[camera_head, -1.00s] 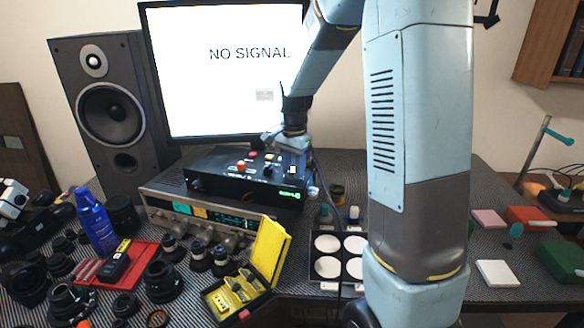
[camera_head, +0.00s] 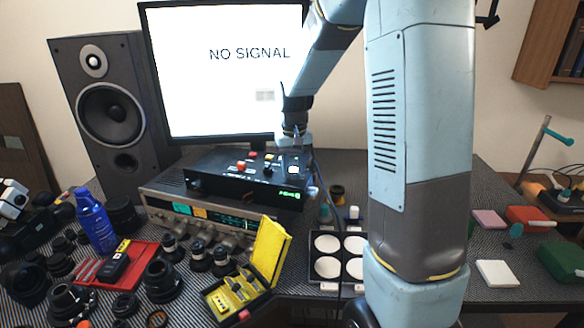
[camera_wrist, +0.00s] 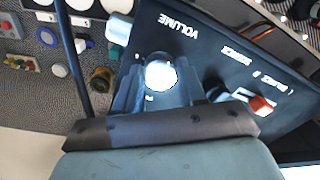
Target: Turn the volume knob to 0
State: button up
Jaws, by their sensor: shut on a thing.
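The volume knob (camera_wrist: 160,73) is a round, bright silver-white knob on the top panel of a black box (camera_head: 225,184), beside the printed word VOLUME in the wrist view. My gripper (camera_wrist: 161,88) is shut on this knob, one finger on each side of it. In the head view my gripper (camera_head: 290,166) reaches down to the right part of the black box and hides the knob. A small green display glows on the box's front at the right; its reading is too small to tell. Most of the scale around the knob is covered by the fingers.
An orange-red knob (camera_wrist: 261,105) and a black knob sit on the same panel, close to my gripper. The box stands on a silver receiver (camera_head: 160,203). A monitor (camera_head: 220,100) stands behind. A yellow case (camera_head: 270,250) and a tray of white discs lie in front.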

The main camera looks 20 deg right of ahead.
aim_at(294, 170)
jog(key=n, duration=0.4)
jog(key=shift+w+r+n, duration=0.1)
jog(key=shift+n, duration=1.8)
jog(key=shift+d+n, duration=0.1)
jog(key=shift+n, duration=0.2)
jog(key=o, duration=1.1)
jog(key=shift+c, duration=0.2)
notch_tip(294, 170, up, 14)
jog(key=shift+f, duration=0.25)
